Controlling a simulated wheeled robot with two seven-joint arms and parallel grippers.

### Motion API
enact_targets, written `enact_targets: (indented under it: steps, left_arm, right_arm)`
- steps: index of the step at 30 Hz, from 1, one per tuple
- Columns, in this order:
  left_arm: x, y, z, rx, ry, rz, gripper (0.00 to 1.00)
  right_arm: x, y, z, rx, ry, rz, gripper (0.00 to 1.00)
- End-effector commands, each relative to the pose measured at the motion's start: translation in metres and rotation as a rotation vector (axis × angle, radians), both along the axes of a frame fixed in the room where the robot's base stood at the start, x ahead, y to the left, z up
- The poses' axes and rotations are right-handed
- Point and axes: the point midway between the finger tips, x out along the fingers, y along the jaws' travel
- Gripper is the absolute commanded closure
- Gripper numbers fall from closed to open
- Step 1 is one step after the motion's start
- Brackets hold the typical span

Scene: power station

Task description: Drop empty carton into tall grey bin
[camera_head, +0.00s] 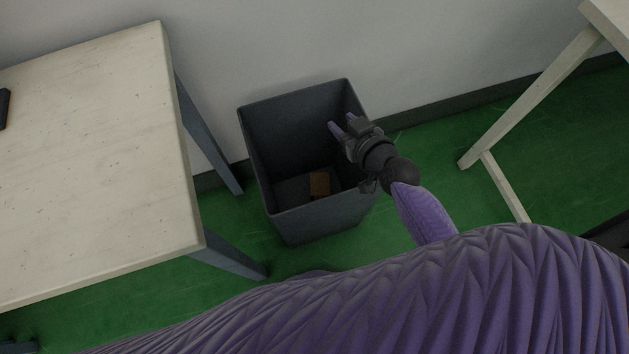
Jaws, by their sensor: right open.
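The tall grey bin (330,216) stands on the green floor against the wall, its top open toward me. A small brown carton (319,184) lies at the bottom inside the bin, apart from my gripper. My right gripper (342,126) is over the right part of the bin's opening, its fingers pointing up and left in the picture. It is open, with nothing between its fingers. My left gripper is not in view.
A pale table (95,150) with grey legs stands to the left of the bin, with a dark object (4,108) at its far left edge. Another pale table or frame (535,95) is at the right. Green floor (440,145) is clear between the bin and the right frame.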

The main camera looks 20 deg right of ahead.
Motion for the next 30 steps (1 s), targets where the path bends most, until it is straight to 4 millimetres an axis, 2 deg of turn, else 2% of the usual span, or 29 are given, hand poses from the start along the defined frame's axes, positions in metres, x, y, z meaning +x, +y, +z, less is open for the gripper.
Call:
enact_targets:
  steps: [1,7,21,23,26,27,29,30]
  left_arm:
    - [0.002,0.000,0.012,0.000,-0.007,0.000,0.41]
    - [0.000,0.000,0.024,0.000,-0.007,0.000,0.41]
    - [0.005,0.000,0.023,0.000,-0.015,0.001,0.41]
    - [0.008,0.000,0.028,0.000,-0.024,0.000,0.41]
    - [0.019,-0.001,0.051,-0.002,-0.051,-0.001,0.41]
    - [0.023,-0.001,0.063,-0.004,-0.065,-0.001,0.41]
    - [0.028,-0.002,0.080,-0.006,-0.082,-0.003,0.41]
    - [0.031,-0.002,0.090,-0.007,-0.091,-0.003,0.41]
  right_arm:
    - [-0.012,-0.002,0.012,-0.004,-0.001,0.004,0.55]
    - [-0.045,-0.009,0.023,-0.001,-0.001,0.003,0.55]
    - [-0.050,-0.010,0.021,0.000,0.003,0.001,0.55]
    - [-0.056,-0.011,0.015,-0.008,0.037,-0.003,0.55]
    - [-0.097,-0.018,-0.024,-0.050,0.231,-0.022,0.55]
    - [-0.127,-0.022,-0.045,-0.078,0.350,-0.028,0.55]
    - [-0.181,-0.027,-0.074,-0.122,0.532,-0.034,0.55]
    - [-0.220,-0.030,-0.089,-0.151,0.651,-0.036,0.55]
